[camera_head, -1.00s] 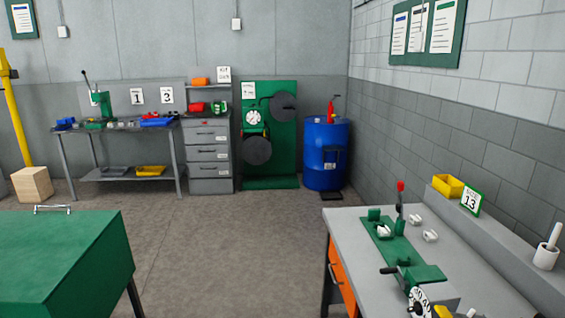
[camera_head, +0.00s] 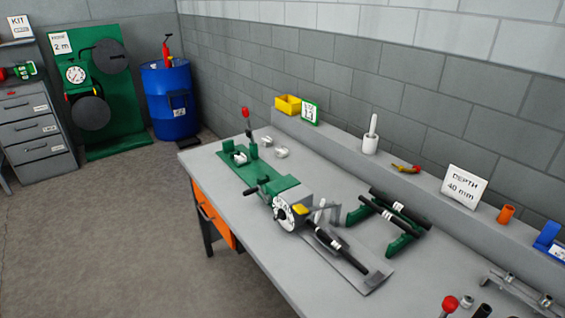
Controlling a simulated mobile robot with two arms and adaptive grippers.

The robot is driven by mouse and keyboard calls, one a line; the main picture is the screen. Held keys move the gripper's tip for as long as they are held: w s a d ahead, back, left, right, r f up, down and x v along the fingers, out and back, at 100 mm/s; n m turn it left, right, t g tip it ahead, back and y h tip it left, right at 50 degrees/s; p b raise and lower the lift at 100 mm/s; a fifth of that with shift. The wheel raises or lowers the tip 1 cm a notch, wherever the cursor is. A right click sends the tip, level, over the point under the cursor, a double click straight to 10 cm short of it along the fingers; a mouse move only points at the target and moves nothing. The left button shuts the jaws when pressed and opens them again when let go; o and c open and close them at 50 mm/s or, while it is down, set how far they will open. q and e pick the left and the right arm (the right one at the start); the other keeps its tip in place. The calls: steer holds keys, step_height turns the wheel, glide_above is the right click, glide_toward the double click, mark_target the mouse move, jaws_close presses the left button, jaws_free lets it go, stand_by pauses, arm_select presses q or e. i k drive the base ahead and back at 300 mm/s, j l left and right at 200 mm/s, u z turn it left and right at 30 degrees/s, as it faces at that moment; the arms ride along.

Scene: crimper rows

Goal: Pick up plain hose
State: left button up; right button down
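Black hoses lie on a green rack on the grey workbench in the head view: a rear hose (camera_head: 402,208) and a front hose (camera_head: 388,217), each with a pale band or label. Another black hose (camera_head: 328,238) lies along the machine on the bench, also with a pale mark. I cannot tell from the marks which hose is the plain one. The green rack (camera_head: 400,244) holds the two hoses above the bench top. Neither of my grippers is in view.
The grey workbench (camera_head: 225,183) runs along the wall. On it stand a green and grey machine with a white dial (camera_head: 284,213) and a red-knobbed lever (camera_head: 246,114). A shelf behind holds a "DEPTH 40 mm" sign (camera_head: 464,185) and a yellow bin (camera_head: 288,105). Floor at left is clear.

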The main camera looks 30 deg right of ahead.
mark_target(333, 242)
steer(key=z, duration=1.4)
